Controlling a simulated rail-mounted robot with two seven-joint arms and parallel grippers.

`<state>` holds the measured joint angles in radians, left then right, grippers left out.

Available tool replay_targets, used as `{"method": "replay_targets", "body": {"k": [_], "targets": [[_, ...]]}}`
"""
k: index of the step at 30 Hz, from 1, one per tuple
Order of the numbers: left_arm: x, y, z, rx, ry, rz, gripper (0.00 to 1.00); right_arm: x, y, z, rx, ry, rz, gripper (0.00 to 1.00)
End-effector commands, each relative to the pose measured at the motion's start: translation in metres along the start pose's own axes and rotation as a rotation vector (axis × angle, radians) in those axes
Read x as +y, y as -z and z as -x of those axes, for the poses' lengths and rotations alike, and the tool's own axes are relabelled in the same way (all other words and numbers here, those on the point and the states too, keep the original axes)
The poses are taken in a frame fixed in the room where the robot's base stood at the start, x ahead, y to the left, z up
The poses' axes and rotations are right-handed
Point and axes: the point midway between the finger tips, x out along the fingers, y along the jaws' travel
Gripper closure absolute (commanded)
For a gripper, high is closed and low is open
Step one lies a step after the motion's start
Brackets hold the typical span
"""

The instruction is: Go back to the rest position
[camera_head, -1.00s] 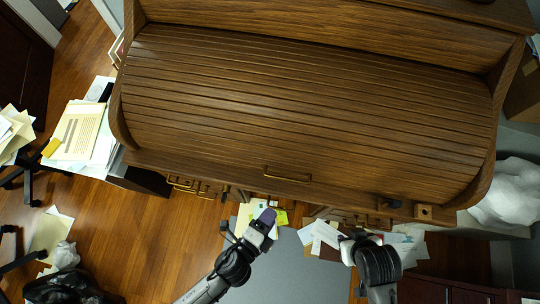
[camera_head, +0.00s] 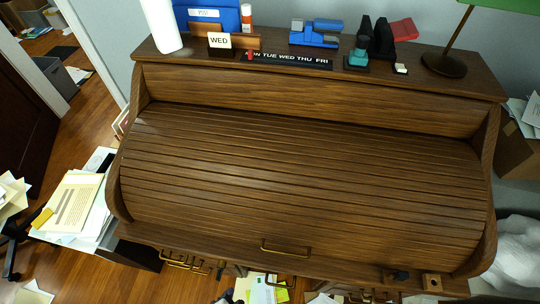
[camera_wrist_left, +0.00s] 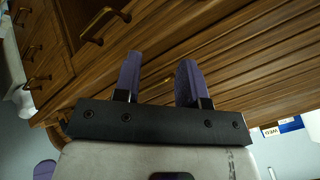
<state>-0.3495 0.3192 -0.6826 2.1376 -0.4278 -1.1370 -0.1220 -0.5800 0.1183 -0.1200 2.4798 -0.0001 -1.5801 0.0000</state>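My left gripper (camera_wrist_left: 160,66) shows in the left wrist view with its two purple fingers apart and nothing between them. Behind the fingers are the wooden slats of the roll-top desk. In the head view the desk (camera_head: 300,185) fills the middle, and its slatted cover is down. A brass handle (camera_head: 286,249) sits at the cover's lower edge. Neither gripper can be made out in the head view now.
Papers (camera_head: 75,205) are piled at the left. Wood floor shows at the left. A white bag-like object (camera_head: 518,250) is at the right.

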Motion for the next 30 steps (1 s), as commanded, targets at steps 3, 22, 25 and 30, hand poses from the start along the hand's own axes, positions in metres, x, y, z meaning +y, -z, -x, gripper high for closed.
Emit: {"method": "replay_targets", "body": {"k": [3,22,25,30], "targets": [[-0.023,-0.016,0.017,-0.137,-0.071,0.233,0.62,0.001,0.0,0.0,0.0,-0.003,0.004,0.57],[-0.075,-0.08,0.11,-0.343,-0.168,0.764,0.62,0.001,0.009,0.022,-0.001,-0.001,0.001,0.57],[-0.083,-0.072,0.123,-0.343,-0.167,0.763,0.62,0.001,0.012,0.041,-0.002,0.001,0.0,0.57],[-0.101,-0.057,0.152,-0.342,-0.167,0.761,0.62,0.002,0.025,0.077,0.001,0.002,-0.003,0.57]]}}
